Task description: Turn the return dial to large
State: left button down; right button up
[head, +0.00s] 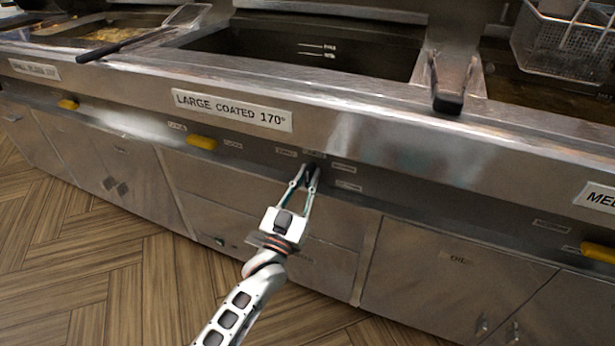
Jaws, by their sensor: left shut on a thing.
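The return dial (316,167) is a small dark knob on the front panel of the fryer, below and right of the "LARGE COATED 170°" label (232,110). Small labels sit around it, too small to read. My left gripper (307,173) reaches up to the panel from below, with its fingers closed around the dial. The fingers hide much of the dial, so I cannot tell which label it points to. My right gripper is not in view.
Yellow handles (201,142) stick out along the panel, with another at the far right (598,252). Above is an oil vat (300,52), and a wire basket (565,45) is at the upper right. Cabinet doors (450,270) are below. The wood floor (60,250) is clear at the left.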

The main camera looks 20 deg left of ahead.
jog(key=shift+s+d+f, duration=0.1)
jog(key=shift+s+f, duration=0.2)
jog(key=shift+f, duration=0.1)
pick_arm(q)
jog(key=c, duration=2)
grip_release()
jog(key=shift+o, duration=0.2)
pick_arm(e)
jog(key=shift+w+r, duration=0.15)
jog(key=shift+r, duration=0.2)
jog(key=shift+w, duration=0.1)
pick_arm(q)
jog(key=shift+s, duration=0.1)
